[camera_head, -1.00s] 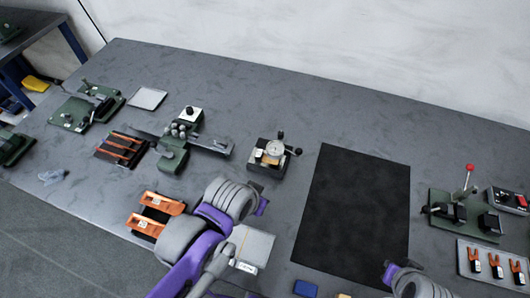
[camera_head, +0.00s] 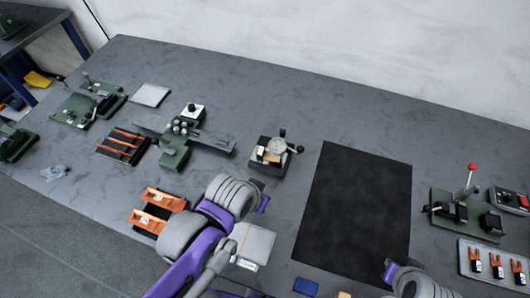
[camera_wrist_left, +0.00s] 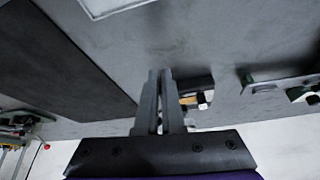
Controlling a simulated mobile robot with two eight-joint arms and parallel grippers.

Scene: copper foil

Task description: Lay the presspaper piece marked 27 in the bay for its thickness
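No piece with a readable 27 shows. Orange holders (camera_head: 163,197) with small white labels and dark slots stand at the front left; their marks are too small to read. A pale flat tray (camera_head: 254,241) with a label lies right of my left forearm. A dial gauge (camera_head: 275,148) stands behind my left wrist, with a small pale patch at its left side. In the left wrist view, my left gripper (camera_wrist_left: 161,74) has its fingers together; I cannot make out anything between them. My right wrist (camera_head: 412,281) shows at the bottom edge, its fingers hidden.
A black mat (camera_head: 355,215) lies bare right of centre. A green fixture with a red-knobbed lever (camera_head: 470,185) and a tray of orange-and-black tools (camera_head: 488,262) stand at the right. A green device (camera_head: 178,145) and a dark rack (camera_head: 123,146) stand left. The back of the table is clear.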

